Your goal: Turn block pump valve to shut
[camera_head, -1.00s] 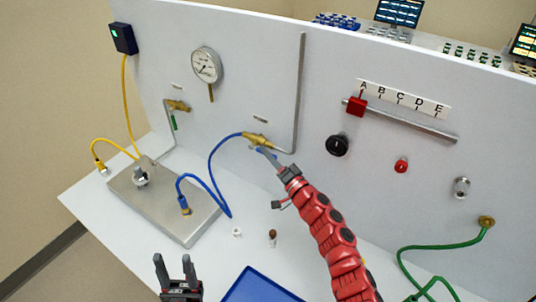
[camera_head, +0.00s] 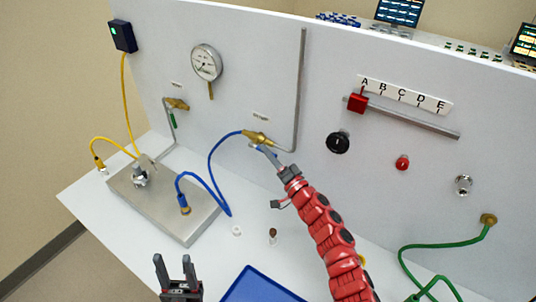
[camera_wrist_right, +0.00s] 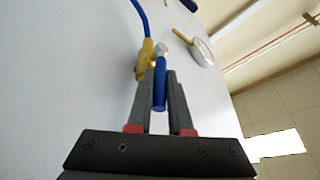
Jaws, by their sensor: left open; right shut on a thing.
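A brass valve (camera_head: 258,138) with a blue lever sits on the white panel, between a blue hose and a grey pipe. It also shows in the right wrist view (camera_wrist_right: 147,62). My right gripper (camera_head: 264,152) is at this valve. In the right wrist view its fingers (camera_wrist_right: 161,100) are shut on the blue lever (camera_wrist_right: 160,92), which points down between them. In the head view the fingers hide much of the lever. A second brass valve (camera_head: 178,104) with a green lever (camera_head: 173,121) is further left. My left gripper (camera_head: 177,272) is open and empty at the bottom.
A steel block (camera_head: 190,222) with yellow and blue hoses stands on the bench. A gauge (camera_head: 207,62) is above it. Two small items (camera_head: 237,231) and a blue tray (camera_head: 258,290) lie in front. A slider rail (camera_head: 415,120), knobs and a green hose (camera_head: 435,246) are right.

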